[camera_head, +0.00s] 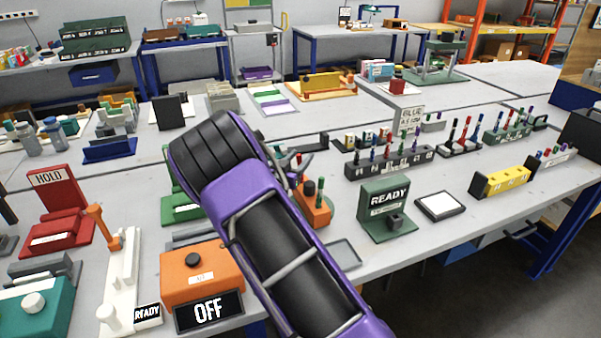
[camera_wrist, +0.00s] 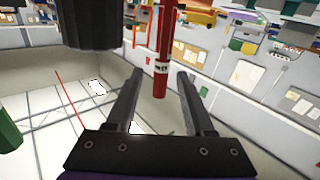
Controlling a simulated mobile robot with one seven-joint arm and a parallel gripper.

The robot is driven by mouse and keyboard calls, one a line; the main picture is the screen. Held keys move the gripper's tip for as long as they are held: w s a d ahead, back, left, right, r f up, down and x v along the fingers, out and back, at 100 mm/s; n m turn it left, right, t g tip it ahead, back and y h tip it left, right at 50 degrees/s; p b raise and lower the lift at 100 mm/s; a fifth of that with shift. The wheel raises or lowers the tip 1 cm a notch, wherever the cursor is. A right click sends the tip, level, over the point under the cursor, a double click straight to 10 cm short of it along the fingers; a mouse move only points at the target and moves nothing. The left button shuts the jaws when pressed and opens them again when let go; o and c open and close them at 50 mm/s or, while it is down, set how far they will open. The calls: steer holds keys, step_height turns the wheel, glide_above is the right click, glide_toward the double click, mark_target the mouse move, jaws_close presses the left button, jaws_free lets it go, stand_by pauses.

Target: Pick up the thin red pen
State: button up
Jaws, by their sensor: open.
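In the wrist view a red pen (camera_wrist: 164,45) with a pale label band hangs down from the top edge. Its lower end shows between the two fingers of my gripper (camera_wrist: 160,76), with a gap on both sides. My gripper is open. I cannot tell how far the pen is from the fingers in depth. In the head view my purple and black arm covers the middle of the bench and most of the gripper. Red pens (camera_head: 466,130) stand in a dark rack at the right; I cannot match them to the wrist view.
A dark pen rack (camera_head: 388,165) stands right of my arm. A green READY stand (camera_head: 387,205) and a white pad (camera_head: 440,206) are near the front edge. An orange box (camera_head: 200,272) and an OFF sign (camera_head: 208,311) stand left of my arm. A dark cylinder (camera_wrist: 88,22) shows in the wrist view.

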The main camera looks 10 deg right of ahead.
jaws_close()
stand_by(0.4)
